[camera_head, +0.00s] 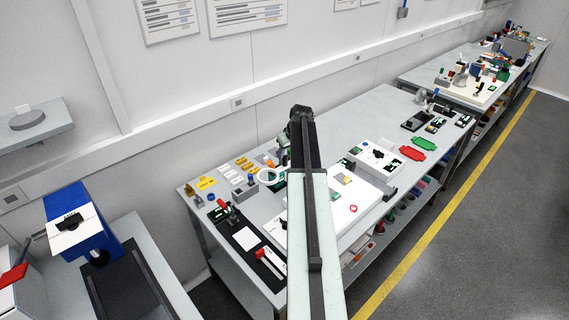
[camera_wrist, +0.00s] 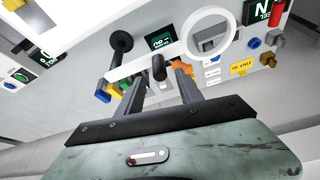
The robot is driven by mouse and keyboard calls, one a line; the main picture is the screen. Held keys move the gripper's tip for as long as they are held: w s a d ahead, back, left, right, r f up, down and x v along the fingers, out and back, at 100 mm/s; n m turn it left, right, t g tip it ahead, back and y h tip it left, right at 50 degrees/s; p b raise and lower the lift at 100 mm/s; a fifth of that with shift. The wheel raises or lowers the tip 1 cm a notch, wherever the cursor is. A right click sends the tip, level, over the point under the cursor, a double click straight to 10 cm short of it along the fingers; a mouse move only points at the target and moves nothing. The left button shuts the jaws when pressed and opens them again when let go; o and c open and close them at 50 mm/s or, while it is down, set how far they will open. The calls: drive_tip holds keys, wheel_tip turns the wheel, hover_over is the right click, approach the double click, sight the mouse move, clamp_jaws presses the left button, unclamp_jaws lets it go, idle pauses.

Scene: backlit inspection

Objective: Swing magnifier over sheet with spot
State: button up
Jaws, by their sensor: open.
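The magnifier is a white ring (camera_wrist: 184,36) on a white swing arm (camera_wrist: 135,66) with a dark round pivot post (camera_wrist: 121,43) and a dark upright peg (camera_wrist: 158,68). Its ring also shows in the head view (camera_head: 260,178), left of my arm. My gripper (camera_wrist: 157,74) is open; in the wrist view its fingers appear on either side of the peg, and contact cannot be told. A white sheet (camera_head: 246,238) lies on a black board left of my arm. No spot on a sheet can be made out.
A white panel (camera_head: 370,190) with a red ring (camera_head: 352,208) lies right of my arm. Yellow tags (camera_head: 206,183), small blocks and a red-handled clamp (camera_head: 227,212) crowd the bench's left end. Red and green trays (camera_head: 412,153) lie farther right.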

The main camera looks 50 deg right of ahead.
sight(285, 156)
drive_tip(key=b+x, duration=0.2)
drive_tip(key=x, duration=0.2)
drive_tip(key=shift+f+b, duration=0.2)
drive_tip(key=shift+b, duration=0.2)
drive_tip(key=shift+r, duration=0.15)
drive_tip(key=shift+c, duration=0.3)
clamp_jaws()
idle(0.4)
